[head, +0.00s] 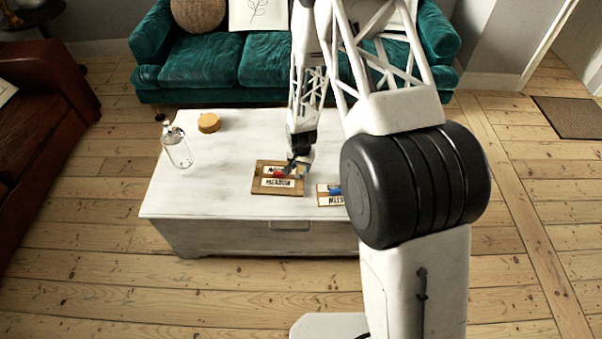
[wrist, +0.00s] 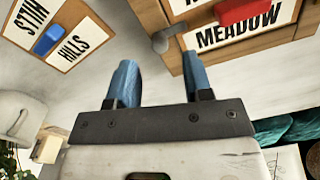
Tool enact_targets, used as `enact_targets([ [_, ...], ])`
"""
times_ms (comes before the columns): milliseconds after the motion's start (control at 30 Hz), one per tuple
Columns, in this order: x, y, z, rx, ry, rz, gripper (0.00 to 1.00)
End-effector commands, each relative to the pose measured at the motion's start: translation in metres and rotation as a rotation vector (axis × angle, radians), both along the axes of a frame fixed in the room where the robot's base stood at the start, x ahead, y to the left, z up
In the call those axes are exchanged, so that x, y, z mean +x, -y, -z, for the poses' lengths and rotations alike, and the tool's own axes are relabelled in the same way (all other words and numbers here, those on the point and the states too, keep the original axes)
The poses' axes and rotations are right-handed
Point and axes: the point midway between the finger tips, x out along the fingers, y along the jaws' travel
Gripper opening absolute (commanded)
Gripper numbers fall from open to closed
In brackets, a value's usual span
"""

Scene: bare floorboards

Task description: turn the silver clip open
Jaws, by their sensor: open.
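The silver clip (wrist: 168,38) is a small grey lever at the edge of a wooden board (wrist: 213,73) with a MEADOW label (wrist: 240,38). In the wrist view it lies just beyond the gap between my fingers, nearer the right one. My gripper (wrist: 158,75) has two blue fingers, spread apart with nothing between them. In the head view my gripper (head: 299,164) is just over the MEADOW board (head: 260,189) and partly covers it; I cannot make out the silver clip there. A red clip (wrist: 243,12) sits on the MEADOW board.
A second board (head: 322,200) with HILLS labels and a blue clip (wrist: 48,41) lies to the right on the white chest (head: 210,190). A glass jar (head: 178,150) and a round wooden item (head: 209,122) stand on the left. The chest's left middle is clear.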

Motion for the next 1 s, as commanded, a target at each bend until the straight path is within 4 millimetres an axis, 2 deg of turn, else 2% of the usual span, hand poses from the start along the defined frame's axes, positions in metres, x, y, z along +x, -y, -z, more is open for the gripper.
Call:
enact_targets([
  [400, 0.0, 0.0, 0.037, 0.0, 0.0, 0.0, 0.46],
  [933, 0.0, 0.0, 0.045, 0.0, 0.0, 0.0, 0.46],
  [967, 0.0, 0.0, 0.045, 0.0, 0.0, 0.0, 0.45],
  [1000, 0.0, 0.0, 0.045, 0.0, 0.0, 0.0, 0.39],
])
